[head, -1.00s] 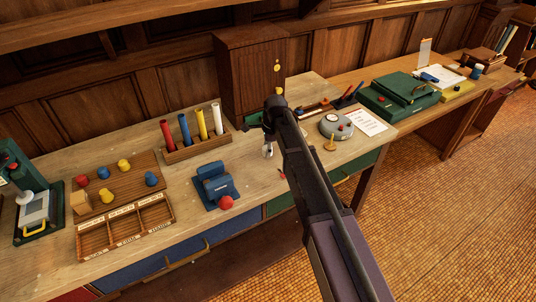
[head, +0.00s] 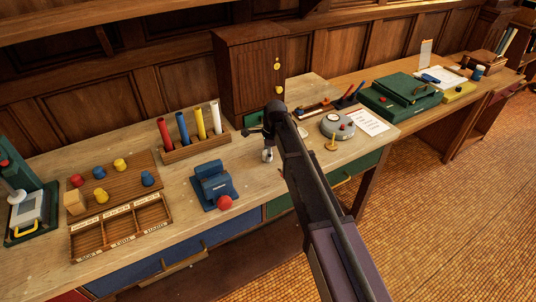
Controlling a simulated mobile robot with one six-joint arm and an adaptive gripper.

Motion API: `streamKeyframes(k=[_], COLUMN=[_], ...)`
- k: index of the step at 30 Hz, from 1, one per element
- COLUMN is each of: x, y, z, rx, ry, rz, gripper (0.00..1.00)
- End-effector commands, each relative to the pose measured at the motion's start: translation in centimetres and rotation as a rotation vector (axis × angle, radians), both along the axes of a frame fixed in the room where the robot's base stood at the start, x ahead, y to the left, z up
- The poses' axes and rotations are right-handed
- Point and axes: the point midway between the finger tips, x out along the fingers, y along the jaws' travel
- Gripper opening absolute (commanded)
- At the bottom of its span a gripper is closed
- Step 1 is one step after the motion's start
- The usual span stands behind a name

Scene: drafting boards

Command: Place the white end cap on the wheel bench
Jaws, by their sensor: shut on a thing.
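My gripper (head: 267,156) hangs over the middle of the long wooden bench (head: 255,182), right of the blue device. It is shut on a small white piece, which I take to be the white end cap; at this size its outline is hard to separate from the fingers. No white cap shows among the coloured caps on the wooden board (head: 128,184). No label marks the wheel bench; a grey round device (head: 338,126) with a red knob stands on the bench right of my arm.
A rack (head: 196,148) of red, blue, yellow and white tubes stands behind. A blue device (head: 213,186) with a red knob and a three-compartment tray (head: 122,228) are to the left. A wooden cabinet (head: 250,75) stands at the back. A green case (head: 401,94) is further right.

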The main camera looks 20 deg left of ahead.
Motion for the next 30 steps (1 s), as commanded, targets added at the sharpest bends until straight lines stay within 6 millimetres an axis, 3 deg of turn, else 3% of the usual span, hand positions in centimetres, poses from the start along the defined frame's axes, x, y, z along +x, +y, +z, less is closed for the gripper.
streamKeyframes(k=[3, 4, 7, 22, 30], x=[0.0, 0.0, 0.0, 0.0, 0.0], y=[0.0, 0.0, 0.0, 0.0, 0.0], z=[-0.4, -0.3, -0.3, -0.2, 0.8], rx=[0.0, 0.0, 0.0, 0.0, 0.0], ry=[0.0, 0.0, 0.0, 0.0, 0.0], rz=[0.0, 0.0, 0.0, 0.001, 0.001], gripper=[0.15, 0.69, 0.98, 0.98, 0.98])
